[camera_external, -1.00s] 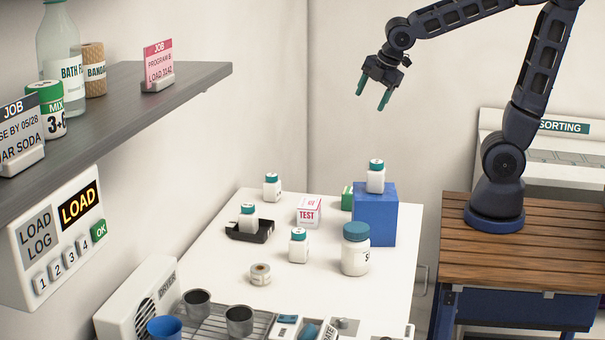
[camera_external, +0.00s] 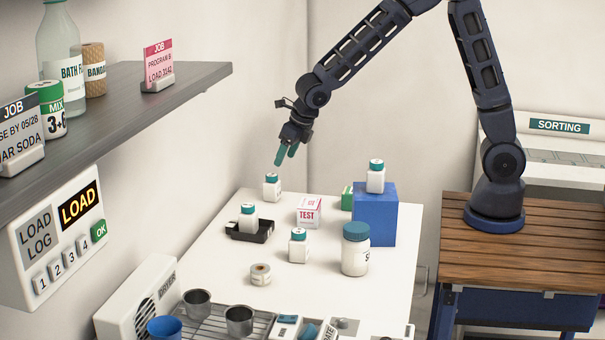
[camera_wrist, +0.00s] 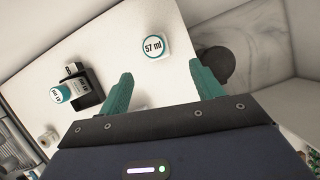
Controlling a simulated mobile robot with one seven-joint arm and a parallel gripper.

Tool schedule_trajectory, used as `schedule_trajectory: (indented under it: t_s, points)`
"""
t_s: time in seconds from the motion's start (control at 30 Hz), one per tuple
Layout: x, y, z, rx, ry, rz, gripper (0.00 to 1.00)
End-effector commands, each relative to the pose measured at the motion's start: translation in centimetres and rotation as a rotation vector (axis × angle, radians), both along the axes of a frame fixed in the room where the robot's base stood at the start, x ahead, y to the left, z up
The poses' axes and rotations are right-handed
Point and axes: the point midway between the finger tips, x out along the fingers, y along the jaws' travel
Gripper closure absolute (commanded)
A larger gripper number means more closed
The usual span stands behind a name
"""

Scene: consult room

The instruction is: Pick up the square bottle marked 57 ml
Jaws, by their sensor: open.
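The bottle marked 57 ml (camera_wrist: 153,47) shows from above in the wrist view, with a teal-rimmed, white-topped cap, beyond my fingertips. It appears to be the small white bottle (camera_external: 272,188) at the back of the white table in the external view, standing upright. My gripper (camera_external: 287,155) is open and empty, above and slightly right of that bottle, fingers pointing down. In the wrist view, its two teal fingers (camera_wrist: 160,84) are spread apart, with the bottle between their directions but not between the tips.
A similar bottle (camera_external: 248,216) stands in a black tray (camera_external: 262,234). Another bottle (camera_external: 298,246), a large jar (camera_external: 355,250) and a TEST box (camera_external: 309,212) stand nearby. A blue block (camera_external: 375,222) carries another bottle (camera_external: 376,177). The wall is close behind the table.

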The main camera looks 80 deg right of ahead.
Motion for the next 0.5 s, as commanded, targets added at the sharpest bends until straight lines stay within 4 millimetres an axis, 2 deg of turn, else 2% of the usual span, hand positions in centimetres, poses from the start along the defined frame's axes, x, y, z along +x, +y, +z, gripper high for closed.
schedule_trajectory:
  t_s: [0.1, 0.27, 0.5]
  points:
    - [0.8, 0.7, -1.0, -0.017, 0.005, 0.07, 0.35]
    - [1.2, 0.8, -1.8, -0.024, 0.007, 0.093, 0.35]
    - [2.2, 0.6, -4.6, -0.024, 0.009, 0.09, 0.35]
